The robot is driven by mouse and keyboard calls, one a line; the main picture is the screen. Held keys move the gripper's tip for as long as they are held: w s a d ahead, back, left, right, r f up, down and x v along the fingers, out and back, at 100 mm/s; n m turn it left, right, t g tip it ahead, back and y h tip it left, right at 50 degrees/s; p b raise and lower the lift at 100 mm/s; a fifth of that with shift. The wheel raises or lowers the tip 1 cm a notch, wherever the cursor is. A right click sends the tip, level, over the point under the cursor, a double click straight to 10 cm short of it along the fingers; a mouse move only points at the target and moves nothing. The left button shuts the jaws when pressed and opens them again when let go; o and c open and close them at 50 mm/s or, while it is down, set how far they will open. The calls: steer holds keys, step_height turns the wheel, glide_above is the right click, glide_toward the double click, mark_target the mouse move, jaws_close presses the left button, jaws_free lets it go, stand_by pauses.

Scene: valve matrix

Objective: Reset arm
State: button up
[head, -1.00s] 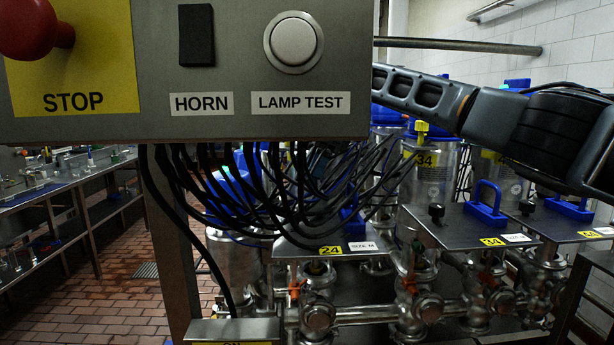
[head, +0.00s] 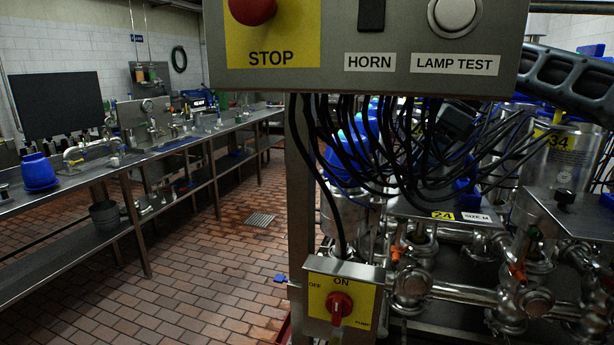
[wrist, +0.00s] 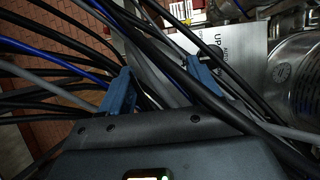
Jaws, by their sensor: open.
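My arm (head: 565,85) enters the head view from the right edge and reaches left behind the hanging black cables (head: 335,170). In the wrist view, my gripper (wrist: 162,85) is open, with its two blue fingers spread apart. Black, grey and blue cables cross in front of and around the fingers. Grey cables show between the fingers; I cannot tell whether they touch. The fingertips are hidden behind cables in the head view.
A control box (head: 365,80) with a red STOP button (head: 251,10) hangs close in front. A yellow ON/OFF switch (head: 340,305) sits below it. Steel valves and pipes (head: 410,285) fill the right.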

steer(key=s+a+f+g+y, duration=0.1)
steer(key=s+a+f+y, duration=0.15)
steer(key=a, duration=0.35)
steer(key=s+a+f+g+y, duration=0.1)
steer(key=a+f+y, duration=0.1)
steer(key=a+f, duration=0.3)
steer(key=s+a+f+m+y, duration=0.2)
steer(key=s+a+m+y, duration=0.5)
steer(key=s+a+y, duration=0.9)
steer(key=s+d+f+n+t+h, duration=0.4)
steer(key=s+d+n+h, duration=0.4)
steer(key=s, duration=0.5)
steer(key=s+d+f+n+t+h, duration=0.5)
steer(key=s+d+n+h, duration=0.4)
steer(key=s, duration=0.5)
steer(key=s+d+f+n+t+h, duration=0.4)
steer(key=s+d+n+t+h, duration=0.2)
steer(key=s+n, duration=0.5)
steer(key=s+d+h, duration=0.2)
steer(key=s, duration=0.1)
steer(key=shift+s+d+f+n+t, duration=0.25)
steer(key=shift+d+n+t, duration=0.05)
steer(key=shift+d, duration=0.05)
steer(key=shift+h, duration=0.25)
